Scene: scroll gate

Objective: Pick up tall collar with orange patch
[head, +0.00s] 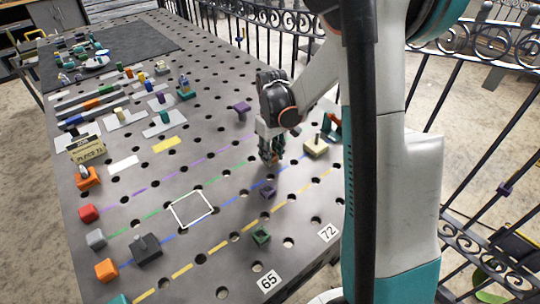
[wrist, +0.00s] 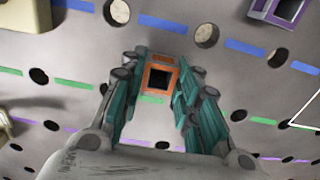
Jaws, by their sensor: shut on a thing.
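The tall collar (wrist: 161,66) shows in the wrist view as a square orange face around a dark square hole. It sits between the teal fingers of my gripper (wrist: 160,88), which are shut on its sides. In the head view my gripper (head: 270,156) points down close over the table near its middle right. There only a small orange bit of the collar shows at the fingertips, and the fingers hide the rest. I cannot tell whether the collar touches the table.
A purple collar (head: 268,190) and a green one (head: 261,235) stand nearer the front. A cream block with a peg (head: 316,147) is right of my gripper. A white square outline (head: 191,209) lies clear at left. A black railing runs behind the perforated table (head: 215,262).

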